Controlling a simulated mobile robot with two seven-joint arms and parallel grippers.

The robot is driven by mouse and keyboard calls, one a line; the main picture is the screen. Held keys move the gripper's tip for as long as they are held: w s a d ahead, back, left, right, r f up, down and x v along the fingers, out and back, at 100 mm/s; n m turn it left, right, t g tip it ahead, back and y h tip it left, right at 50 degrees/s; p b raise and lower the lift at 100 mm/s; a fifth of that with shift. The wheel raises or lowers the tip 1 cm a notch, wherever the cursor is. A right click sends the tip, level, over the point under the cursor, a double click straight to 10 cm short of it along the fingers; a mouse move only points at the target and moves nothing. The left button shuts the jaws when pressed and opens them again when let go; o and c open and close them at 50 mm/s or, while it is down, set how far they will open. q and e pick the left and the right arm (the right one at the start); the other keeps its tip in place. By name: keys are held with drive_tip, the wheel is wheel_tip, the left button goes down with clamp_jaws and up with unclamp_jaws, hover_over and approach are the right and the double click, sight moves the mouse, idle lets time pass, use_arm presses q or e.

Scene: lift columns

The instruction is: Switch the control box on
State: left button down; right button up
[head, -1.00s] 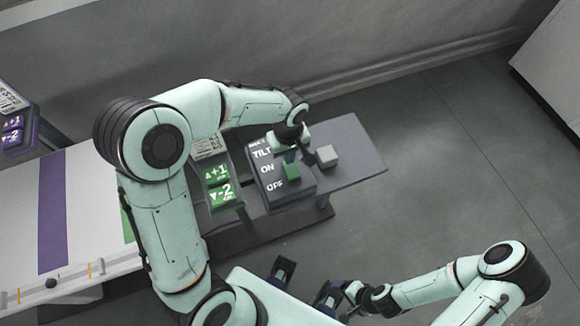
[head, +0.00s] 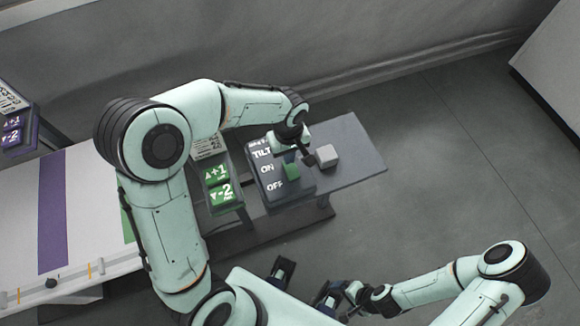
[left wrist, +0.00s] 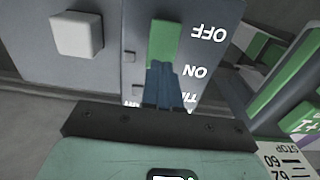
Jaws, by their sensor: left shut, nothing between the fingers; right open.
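The dark grey control box (head: 276,193) stands on a grey plate, with TILT, ON and OFF lettered down its left side. A green switch (head: 292,171) sits on its top, level with the space between ON and OFF. It also shows in the left wrist view (left wrist: 164,43), beside OFF. My left gripper (left wrist: 163,68) is shut and empty, its blue fingertips at the switch's ON-side edge; I cannot tell if they touch. In the head view it hides part of the box top. My right gripper (head: 343,296) is open and low, well away from the box.
A pale grey square block (head: 327,155) stands on the plate (head: 358,160) right beside the box. A green +1/-2 panel (head: 220,185) is close on the left. A purple panel (head: 14,130) is at far left. Open floor lies to the right.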

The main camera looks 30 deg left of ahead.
use_arm(q)
drive_tip(key=shift+f+b, duration=0.7)
drive_tip(key=shift+f, duration=0.25)
use_arm(e)
drive_tip(key=shift+s+f, duration=0.3)
drive_tip(key=shift+f, duration=0.5)
use_arm(q)
drive_tip(key=shift+r, duration=0.1)
use_arm(e)
drive_tip(key=shift+r, duration=0.1)
use_arm(q)
drive_tip(key=shift+r+p, duration=2.25)
drive_tip(key=shift+r, duration=1.25)
use_arm(e)
drive_tip(key=r, duration=0.1)
drive_tip(key=w+r, duration=0.1)
drive_tip(key=r, duration=0.1)
drive_tip(key=w+r, duration=0.1)
drive_tip(key=shift+r, duration=0.35)
use_arm(q)
drive_tip(key=shift+s+f, duration=0.1)
